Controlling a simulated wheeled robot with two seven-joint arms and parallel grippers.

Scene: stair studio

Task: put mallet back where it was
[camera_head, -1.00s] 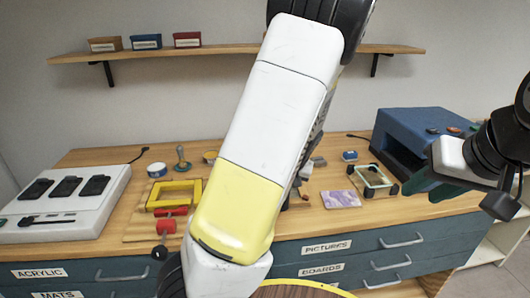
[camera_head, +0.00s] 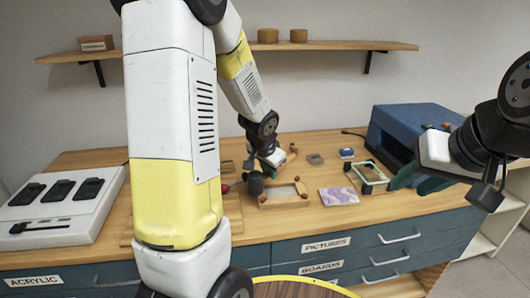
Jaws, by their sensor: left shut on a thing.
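My left gripper (camera_head: 270,160) is small and partly hidden by its own wrist, over the middle of the wooden bench. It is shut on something. A dark, rounded head (camera_head: 256,184), which looks like the mallet's, shows just below it, beside a wooden frame with reddish knobs (camera_head: 284,203). The mallet's handle cannot be made out clearly, and I cannot tell whether the head touches the bench.
A purple patterned tile (camera_head: 339,197) and a green-edged glass frame (camera_head: 368,178) lie right of the wooden frame. A blue box (camera_head: 402,128) stands behind them. A white charger-like unit (camera_head: 62,208) is at left. My left arm hides much of the bench's left half.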

